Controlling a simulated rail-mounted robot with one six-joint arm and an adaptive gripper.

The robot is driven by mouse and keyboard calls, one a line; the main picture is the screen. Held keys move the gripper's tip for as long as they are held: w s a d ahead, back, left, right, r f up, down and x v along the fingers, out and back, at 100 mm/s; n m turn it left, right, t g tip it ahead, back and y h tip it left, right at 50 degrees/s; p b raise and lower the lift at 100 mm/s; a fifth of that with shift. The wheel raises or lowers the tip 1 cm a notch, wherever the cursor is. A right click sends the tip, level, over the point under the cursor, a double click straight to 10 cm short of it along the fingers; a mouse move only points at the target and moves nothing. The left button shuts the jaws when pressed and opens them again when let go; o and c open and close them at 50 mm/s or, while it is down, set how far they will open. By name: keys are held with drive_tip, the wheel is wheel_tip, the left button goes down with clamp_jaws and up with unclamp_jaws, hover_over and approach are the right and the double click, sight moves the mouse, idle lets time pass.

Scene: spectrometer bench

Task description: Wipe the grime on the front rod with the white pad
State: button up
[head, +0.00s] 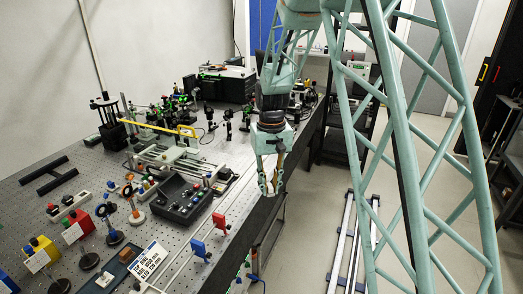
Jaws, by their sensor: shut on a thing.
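My gripper (269,188) hangs down from the arm at the bench's front edge, near the middle of the picture. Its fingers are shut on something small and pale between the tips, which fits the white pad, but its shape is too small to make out. A long pale front rod (186,262) runs along the front of the bench, from the lower left up toward my gripper. The gripper is near the rod's far end; I cannot tell whether it touches it. The grime cannot be made out at this size.
A dark control box (181,199) with knobs sits behind. Crowded optics fill the far bench; open floor (300,235) lies to the right.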

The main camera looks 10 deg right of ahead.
drive_tip(key=shift+w, duration=0.1)
idle(0.4)
drive_tip(key=shift+w+r+n+p, duration=0.25)
drive_tip(key=shift+w+n+p, duration=0.05)
drive_tip(key=shift+w+p, duration=0.15)
drive_tip(key=w+r+n+p, duration=0.2)
drive_tip(key=w+n+p, duration=0.3)
drive_tip(key=w, duration=0.3)
drive_tip(key=w+a+r+n+p, duration=0.1)
drive_tip(key=w+r+n+p, duration=0.1)
drive_tip(key=w+n+p, duration=0.3)
drive_tip(key=w+p, duration=0.3)
drive_tip(key=w, duration=0.1)
drive_tip(key=shift+w+a+r, duration=0.15)
drive_tip(key=shift+w+a, duration=0.05)
drive_tip(key=shift+a, duration=0.1)
